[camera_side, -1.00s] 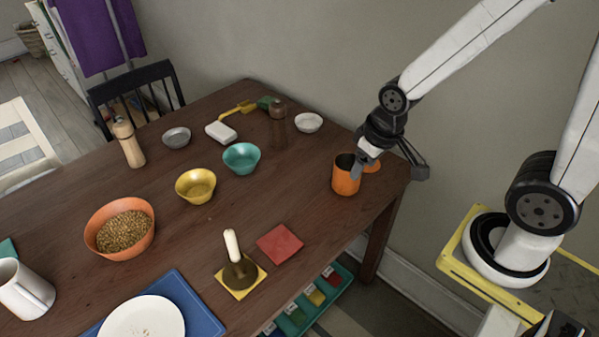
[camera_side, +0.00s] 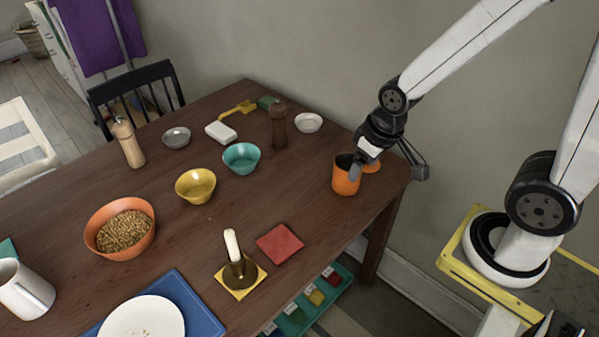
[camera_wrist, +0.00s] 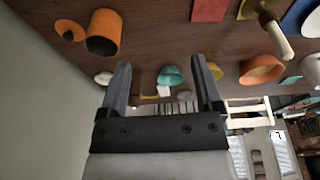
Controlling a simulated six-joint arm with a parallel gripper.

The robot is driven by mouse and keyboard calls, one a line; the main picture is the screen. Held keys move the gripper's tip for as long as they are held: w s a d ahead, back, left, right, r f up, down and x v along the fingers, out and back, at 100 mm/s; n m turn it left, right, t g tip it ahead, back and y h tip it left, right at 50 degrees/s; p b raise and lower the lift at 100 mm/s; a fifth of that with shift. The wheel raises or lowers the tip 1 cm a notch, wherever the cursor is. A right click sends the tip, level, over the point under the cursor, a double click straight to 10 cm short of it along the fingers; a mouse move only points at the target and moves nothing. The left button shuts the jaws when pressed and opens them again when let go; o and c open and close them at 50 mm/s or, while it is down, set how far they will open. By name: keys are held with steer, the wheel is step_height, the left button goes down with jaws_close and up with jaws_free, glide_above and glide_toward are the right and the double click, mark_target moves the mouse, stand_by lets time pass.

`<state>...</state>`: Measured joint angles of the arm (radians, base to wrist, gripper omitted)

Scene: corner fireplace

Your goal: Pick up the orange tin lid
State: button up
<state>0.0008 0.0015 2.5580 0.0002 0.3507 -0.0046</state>
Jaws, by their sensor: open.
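The orange tin lid (camera_side: 372,167) lies on the table just behind and right of the orange tin (camera_side: 345,178), partly hidden by my gripper in the side view. In the wrist view the lid (camera_wrist: 69,30) lies flat beside the open orange tin (camera_wrist: 103,33), at the upper left, apart from the space between my fingers. My gripper (camera_side: 357,172) is near the tin and lid in the side view; the exact gap to them is unclear there. In the wrist view my gripper (camera_wrist: 161,72) is open, with nothing between its two fingers.
A dark pepper mill (camera_side: 279,126) and a white bowl (camera_side: 308,123) stand left of the tin. A teal bowl (camera_side: 241,158), a yellow bowl (camera_side: 195,186) and a red square (camera_side: 279,244) are farther off. The wall runs close behind the table's right end.

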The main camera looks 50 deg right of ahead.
steer(key=w+d+f+n+g, duration=0.1)
steer(key=w+d+f+n, duration=0.25)
steer(key=w+d, duration=0.35)
steer(key=w+d+f+n+g, duration=0.1)
steer(key=w+d+f+n, duration=0.1)
steer(key=w+d+n, duration=0.35)
steer(key=w+d+f+n, duration=0.1)
steer(key=d+f+n, duration=0.1)
steer(key=d, duration=0.3)
steer(key=d+f+n+y, duration=0.1)
steer(key=d+f+n, duration=0.2)
steer(key=d+f, duration=0.2)
steer(key=w+d+f+n, duration=0.1)
steer(key=d+f+n, duration=0.2)
steer(key=d, duration=0.3)
steer(key=shift+w+d+f+g+y, duration=0.3)
steer(key=shift+d+f, duration=0.1)
steer(key=shift+f, duration=0.25)
steer(key=shift+s+d+f+n, duration=0.15)
steer(key=shift+d+f+n, duration=0.25)
steer(key=shift+d+n, duration=0.1)
steer(key=shift+a+f, duration=0.2)
steer(key=shift+f, duration=1.1)
